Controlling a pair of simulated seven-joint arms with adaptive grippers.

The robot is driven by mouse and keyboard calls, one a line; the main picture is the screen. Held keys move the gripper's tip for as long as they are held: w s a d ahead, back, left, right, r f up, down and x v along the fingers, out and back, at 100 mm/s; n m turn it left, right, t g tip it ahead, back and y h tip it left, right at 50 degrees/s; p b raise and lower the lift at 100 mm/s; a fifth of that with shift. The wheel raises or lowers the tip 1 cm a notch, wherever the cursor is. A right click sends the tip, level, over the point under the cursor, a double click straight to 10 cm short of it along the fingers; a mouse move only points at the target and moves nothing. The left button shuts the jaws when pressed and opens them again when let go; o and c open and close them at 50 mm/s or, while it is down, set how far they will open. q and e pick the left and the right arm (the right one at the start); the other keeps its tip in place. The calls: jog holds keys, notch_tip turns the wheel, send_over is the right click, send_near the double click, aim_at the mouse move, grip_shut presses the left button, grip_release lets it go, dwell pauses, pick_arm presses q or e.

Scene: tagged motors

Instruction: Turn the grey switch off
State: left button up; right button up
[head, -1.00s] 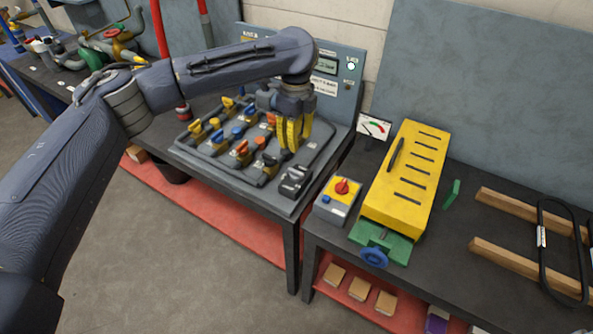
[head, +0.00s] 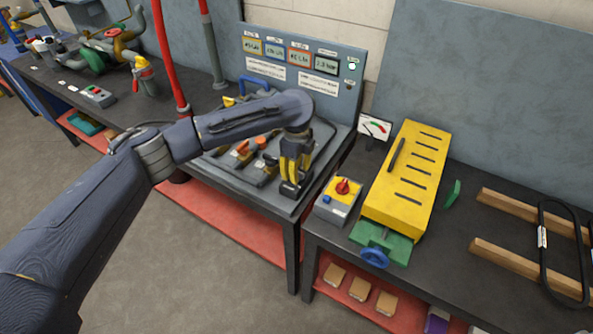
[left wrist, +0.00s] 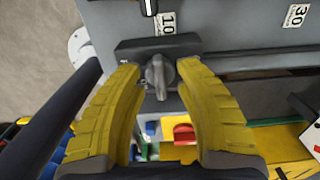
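The grey switch (left wrist: 158,76) is a grey knob on a dark block in the left wrist view, with a "10" label beside it. In the head view its dark block (head: 289,190) shows at the front right corner of the switch panel, partly covered by my gripper. My left gripper (head: 293,176) points down over it with yellow fingers. In the left wrist view the fingers (left wrist: 160,88) are open, one on each side of the knob, with visible gaps. Contact cannot be told. My right gripper is not in view.
Orange and yellow switches (head: 242,151) stand on the panel behind my arm. A grey box with a red knob (head: 338,197) and a yellow slotted case (head: 408,178) stand on the bench to the right. A display board (head: 300,65) rises behind the panel.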

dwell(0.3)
pick_arm(q)
grip_shut()
dwell(0.4)
jog(key=n, duration=1.3)
jog(key=shift+n, duration=2.4)
